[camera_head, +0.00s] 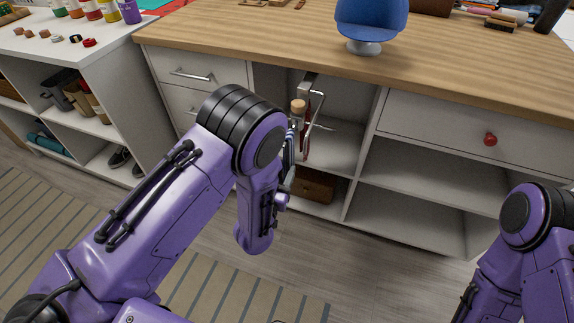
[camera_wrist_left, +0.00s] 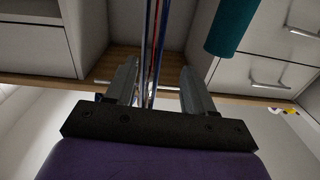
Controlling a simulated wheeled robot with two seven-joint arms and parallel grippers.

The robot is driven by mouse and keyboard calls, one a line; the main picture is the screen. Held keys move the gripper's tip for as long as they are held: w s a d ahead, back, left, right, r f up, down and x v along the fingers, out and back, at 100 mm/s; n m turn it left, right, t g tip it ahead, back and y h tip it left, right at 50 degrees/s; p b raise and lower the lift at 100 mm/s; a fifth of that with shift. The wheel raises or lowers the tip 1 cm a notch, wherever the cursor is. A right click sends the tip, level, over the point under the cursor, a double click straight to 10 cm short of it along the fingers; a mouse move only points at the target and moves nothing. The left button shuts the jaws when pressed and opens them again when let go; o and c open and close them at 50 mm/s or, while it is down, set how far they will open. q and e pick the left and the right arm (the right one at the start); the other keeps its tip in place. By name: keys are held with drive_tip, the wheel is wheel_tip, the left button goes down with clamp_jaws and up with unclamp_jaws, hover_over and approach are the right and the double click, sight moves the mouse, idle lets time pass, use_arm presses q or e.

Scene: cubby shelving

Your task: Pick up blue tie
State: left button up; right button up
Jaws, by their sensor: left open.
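Several thin hanging strips, blue and red, run between the fingers of my left gripper (camera_wrist_left: 160,88) in the left wrist view. A blue strip that looks like the blue tie (camera_wrist_left: 147,45) is among them, seen edge-on. The left fingers are apart, one on each side of the strips, and not closed on them. In the head view, the blue tie (camera_head: 289,160) shows partly beside my left arm, in the open cubby under the desk. A dark red tie (camera_head: 306,143) hangs just right of it. My left arm hides most of the gripper there. My right gripper is out of frame.
A metal hanger (camera_head: 316,105) projects at the cubby, under the wooden desk top (camera_head: 300,45). A blue chair-like object (camera_head: 370,20) stands on the desk. A brown box (camera_head: 313,185) sits low in the cubby. A teal cylinder (camera_wrist_left: 232,25) is near the left fingers.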

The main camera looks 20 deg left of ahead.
use_arm(q)
drive_tip(key=w, duration=0.4)
drive_tip(key=w+b, duration=0.1)
drive_tip(key=w, duration=0.1)
drive_tip(key=shift+w+d, duration=0.3)
drive_tip(key=shift+w, duration=0.05)
drive_tip(key=shift+r, duration=0.1)
clamp_jaws()
